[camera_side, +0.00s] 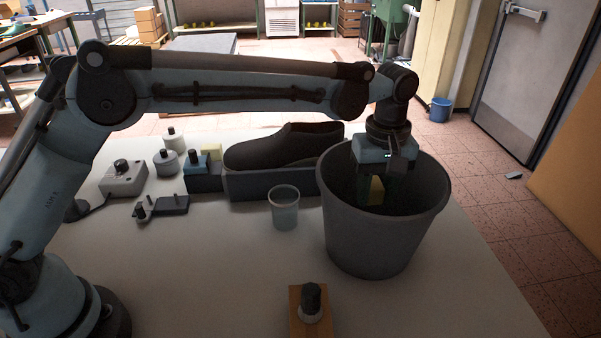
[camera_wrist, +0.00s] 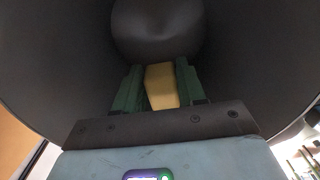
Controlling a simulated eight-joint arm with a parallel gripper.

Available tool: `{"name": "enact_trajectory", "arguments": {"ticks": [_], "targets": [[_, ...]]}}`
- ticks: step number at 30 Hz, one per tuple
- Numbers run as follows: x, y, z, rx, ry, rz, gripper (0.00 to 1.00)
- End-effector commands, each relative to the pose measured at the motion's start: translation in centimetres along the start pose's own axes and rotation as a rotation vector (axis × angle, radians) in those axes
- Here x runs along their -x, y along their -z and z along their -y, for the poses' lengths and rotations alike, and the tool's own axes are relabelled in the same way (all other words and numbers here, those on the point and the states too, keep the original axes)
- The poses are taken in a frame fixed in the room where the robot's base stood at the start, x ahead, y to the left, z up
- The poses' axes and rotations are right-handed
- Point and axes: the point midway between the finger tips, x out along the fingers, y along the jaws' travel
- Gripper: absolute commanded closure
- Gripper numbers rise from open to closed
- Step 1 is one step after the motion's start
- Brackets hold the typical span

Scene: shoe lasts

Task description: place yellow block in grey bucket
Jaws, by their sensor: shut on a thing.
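The grey bucket (camera_side: 375,240) stands upright at the right side of the table. My gripper (camera_side: 377,190) reaches down inside its mouth and is shut on the yellow block (camera_side: 376,190). In the wrist view the yellow block (camera_wrist: 161,86) sits between the two green fingers of my gripper (camera_wrist: 160,85). The dark inner wall of the grey bucket (camera_wrist: 245,60) surrounds them. The block's lower end is not clearly visible, and I cannot tell whether it touches the bucket.
A clear cup (camera_side: 285,208) stands just left of the bucket. A dark shoe (camera_side: 285,148) in a grey tray (camera_side: 270,186) lies behind it. Several bottles and small devices stand further left. The table's front middle is mostly free.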

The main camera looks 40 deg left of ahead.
Motion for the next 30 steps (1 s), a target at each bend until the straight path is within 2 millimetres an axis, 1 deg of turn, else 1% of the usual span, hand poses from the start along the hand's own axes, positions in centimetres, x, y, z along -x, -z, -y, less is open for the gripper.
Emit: {"name": "enact_trajectory", "arguments": {"ticks": [1,3,6,11,18,22,30], "targets": [[-1.0,0.0,0.0,0.000,0.000,0.000,0.90],[-2.3,0.0,0.0,0.000,0.000,0.000,0.90],[-3.9,0.0,0.0,0.000,0.000,0.000,0.90],[-5.3,0.0,0.0,0.000,0.000,0.000,0.90],[-8.4,0.0,0.0,0.000,0.000,0.000,0.90],[-9.0,0.0,0.0,0.000,0.000,0.000,0.90],[-9.1,0.0,0.0,0.000,0.000,0.000,0.90]]}}
